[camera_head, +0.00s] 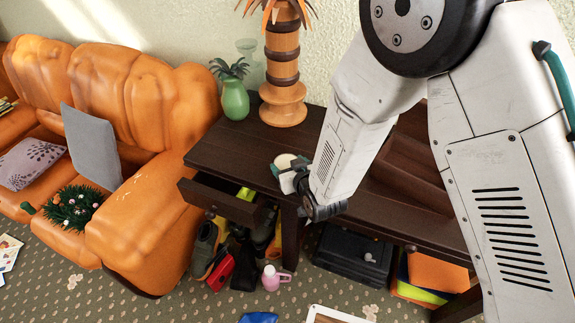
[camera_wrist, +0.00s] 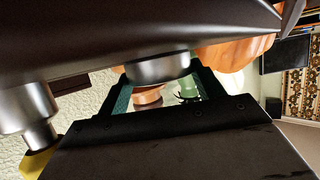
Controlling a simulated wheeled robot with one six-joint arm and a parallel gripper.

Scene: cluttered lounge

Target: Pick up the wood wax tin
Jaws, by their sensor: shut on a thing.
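The wood wax tin is a small round thing with a pale top (camera_head: 286,161) near the front edge of the dark wooden table. In the wrist view it shows as a silvery metal round side (camera_wrist: 158,69) between two dark green fingers. My gripper (camera_head: 289,171) is shut on it; it also shows in the wrist view (camera_wrist: 165,82). My arm hides part of the table to the right. I cannot tell whether the tin touches the tabletop.
An open drawer (camera_head: 222,202) with a yellow-green thing inside juts out in front. A green vase (camera_head: 235,99) and an orange-brown turned wooden stand (camera_head: 283,103) are behind. An orange sofa (camera_head: 150,215) stands left.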

